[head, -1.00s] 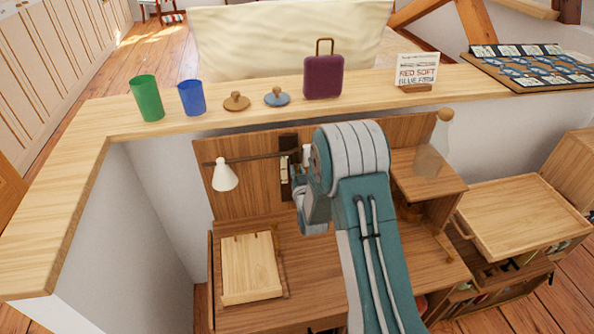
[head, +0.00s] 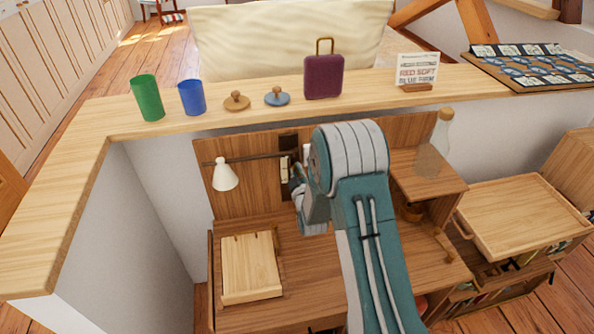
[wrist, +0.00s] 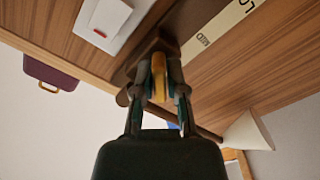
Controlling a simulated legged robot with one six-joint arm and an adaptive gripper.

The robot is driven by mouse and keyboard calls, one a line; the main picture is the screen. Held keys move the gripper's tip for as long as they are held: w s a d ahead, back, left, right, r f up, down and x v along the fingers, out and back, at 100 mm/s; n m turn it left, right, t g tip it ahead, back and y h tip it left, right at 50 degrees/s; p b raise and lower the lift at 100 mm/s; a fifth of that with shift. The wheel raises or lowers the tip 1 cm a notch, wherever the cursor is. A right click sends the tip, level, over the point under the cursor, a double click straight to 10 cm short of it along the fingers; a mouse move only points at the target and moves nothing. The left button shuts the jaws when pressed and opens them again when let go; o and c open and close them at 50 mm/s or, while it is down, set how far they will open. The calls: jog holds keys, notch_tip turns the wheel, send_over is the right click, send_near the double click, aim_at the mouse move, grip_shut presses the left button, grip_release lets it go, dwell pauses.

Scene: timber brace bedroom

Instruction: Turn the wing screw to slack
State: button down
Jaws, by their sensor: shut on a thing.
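In the wrist view the wing screw (wrist: 159,77) is a yellow, brass-like upright piece on a dark brown mount. My gripper (wrist: 159,84) is shut on it, with one finger on each side. In the head view my gripper (head: 296,178) is partly in sight at the back panel, and my arm hides the wing screw. A lamp bar (head: 245,158) runs left from the mount to a white cone shade (head: 225,174). The bar shows behind my gripper in the wrist view (wrist: 206,133), with the shade (wrist: 248,131) at its end.
A pale label strip (wrist: 220,28) reading "MID" and a white box with a red mark (wrist: 112,22) sit near the mount. A glass bottle (head: 435,145) stands right of my arm. Cups, lids and a purple case (head: 323,77) stand on the ledge (head: 360,100) above.

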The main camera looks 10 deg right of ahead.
jog(key=n, duration=0.7)
jog(key=shift+a, duration=0.2)
jog(key=n, duration=0.6)
jog(key=shift+f, duration=0.2)
jog(key=shift+n, duration=0.4)
jog(key=shift+r, duration=0.1)
dwell(1.0)
jog(key=c, duration=0.7)
grip_release()
jog(key=shift+s, duration=0.25)
jog(key=s, duration=1.1)
jog(key=shift+s+a, duration=0.1)
jog(key=shift+s, duration=0.1)
